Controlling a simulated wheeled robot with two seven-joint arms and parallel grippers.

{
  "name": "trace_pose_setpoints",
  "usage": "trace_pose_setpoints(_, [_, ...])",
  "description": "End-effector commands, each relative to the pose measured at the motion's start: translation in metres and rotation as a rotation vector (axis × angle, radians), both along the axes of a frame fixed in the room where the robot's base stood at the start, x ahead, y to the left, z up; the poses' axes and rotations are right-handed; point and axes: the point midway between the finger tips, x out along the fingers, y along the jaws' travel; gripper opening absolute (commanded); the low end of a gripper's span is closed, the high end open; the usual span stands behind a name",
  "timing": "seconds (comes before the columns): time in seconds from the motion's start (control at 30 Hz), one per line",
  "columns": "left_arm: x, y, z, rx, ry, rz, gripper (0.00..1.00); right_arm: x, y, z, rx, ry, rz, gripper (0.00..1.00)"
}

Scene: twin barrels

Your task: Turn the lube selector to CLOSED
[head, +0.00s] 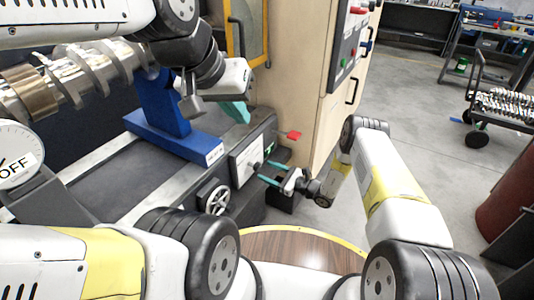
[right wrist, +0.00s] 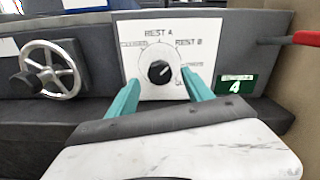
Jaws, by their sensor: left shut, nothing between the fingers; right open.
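The lube selector is a round black knob (right wrist: 159,71) on a white plate (right wrist: 130,33). Marks around it include REST A at the top and REST B at upper right; the upper-left label is blurred but looks like CLOSED. The knob's pale mark seems to point to the upper right. In the head view the plate (head: 245,161) is on the machine's front. My right gripper (head: 264,170) is open in front of it; its teal fingers (right wrist: 162,84) flank the knob's lower part, apart from it. My left gripper (head: 238,110) is shut and empty above the machine bed.
A spoked handwheel (right wrist: 50,70) sits left of the plate. A green label with a 4 (right wrist: 235,85) and a red-handled lever (right wrist: 306,38) are to the right. A tall cabinet (head: 300,80) stands behind. Open floor (head: 430,120) lies to the right.

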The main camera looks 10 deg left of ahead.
Motion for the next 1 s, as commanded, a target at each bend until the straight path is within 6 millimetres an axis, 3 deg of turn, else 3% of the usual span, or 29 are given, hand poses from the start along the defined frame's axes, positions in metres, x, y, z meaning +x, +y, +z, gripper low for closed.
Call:
trace_pose_setpoints(0.1, [0.0, 0.0, 0.0, 0.0, 0.0, 0.0, 0.0, 0.005, 0.02, 0.0, 0.0, -0.001, 0.005, 0.59])
trace_pose_setpoints(0.3, [0.0, 0.0, 0.0, 0.0, 0.0, 0.0, 0.0, 0.014, 0.039, 0.0, -0.001, 0.0, 0.002, 0.59])
trace_pose_setpoints(0.63, [0.0, 0.0, 0.0, 0.0, 0.0, 0.0, 0.0, 0.015, 0.042, 0.0, -0.001, 0.0, 0.001, 0.59])
trace_pose_setpoints(0.93, [0.0, 0.0, 0.0, 0.0, 0.0, 0.0, 0.0, 0.015, 0.042, 0.0, -0.001, 0.0, 0.001, 0.0])
trace_pose_setpoints(1.0, [0.0, 0.0, 0.0, 0.0, 0.0, 0.0, 0.0, 0.015, 0.042, 0.0, 0.0, 0.0, 0.001, 0.0])
